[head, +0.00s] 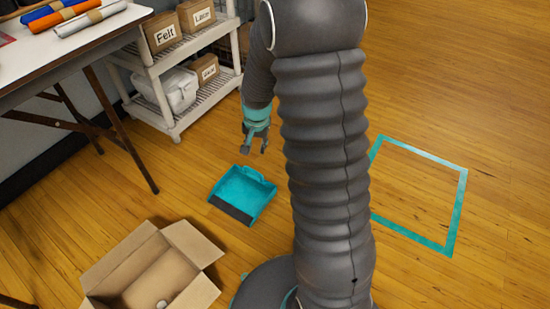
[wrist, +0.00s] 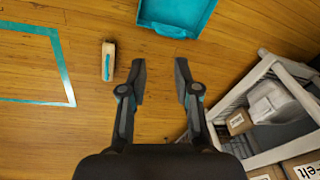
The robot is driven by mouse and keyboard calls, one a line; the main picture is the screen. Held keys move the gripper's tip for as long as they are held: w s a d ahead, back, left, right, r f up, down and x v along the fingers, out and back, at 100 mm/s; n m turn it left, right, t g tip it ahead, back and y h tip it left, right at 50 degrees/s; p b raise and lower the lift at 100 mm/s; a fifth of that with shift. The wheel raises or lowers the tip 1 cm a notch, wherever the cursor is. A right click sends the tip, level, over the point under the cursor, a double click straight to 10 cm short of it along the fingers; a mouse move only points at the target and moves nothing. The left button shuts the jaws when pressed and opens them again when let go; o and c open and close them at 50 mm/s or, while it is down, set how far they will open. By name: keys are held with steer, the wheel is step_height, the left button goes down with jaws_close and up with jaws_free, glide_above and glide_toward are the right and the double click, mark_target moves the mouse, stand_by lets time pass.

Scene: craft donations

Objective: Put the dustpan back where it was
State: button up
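The teal dustpan (head: 243,190) lies on the wooden floor between the open cardboard box and my arm, with a dark front lip toward the lower left. In the wrist view the dustpan (wrist: 180,12) is cut off by the top edge, beyond my fingertips. My gripper (head: 255,148) is above the floor behind the dustpan, near the shelf. In the wrist view my gripper (wrist: 161,72) has its fingers apart with only floor between them. A teal tape outline (head: 455,212) on the floor at right looks empty where visible; my arm hides its left side.
An open cardboard box (head: 194,243) stands front left. A shelf (head: 178,118) with labelled boxes and a table (head: 70,50) with rolls stand behind. A small pale object with a teal strip (wrist: 108,62) is on the floor beside the tape outline (wrist: 63,62). Floor at right is clear.

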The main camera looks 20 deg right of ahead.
steer(key=s+a+r+n+t, duration=0.15)
steer(key=s+r, duration=0.35)
steer(key=r, duration=0.6)
steer(key=s+a+r+n, duration=0.1)
steer(key=s+r+n, duration=0.1)
steer(key=s+r, duration=0.2)
steer(key=s+a+r+n+t, duration=0.1)
steer(key=s+r, duration=0.3)
steer(key=s, duration=0.6)
steer(key=s+a+r+n+t, duration=0.1)
steer(key=s+r+n, duration=0.2)
steer(key=s, duration=0.3)
steer(key=shift+s+a+r, duration=0.25)
steer(key=shift+s+r, duration=0.15)
steer(key=shift+r, duration=0.2)
steer(key=shift+a, duration=0.1)
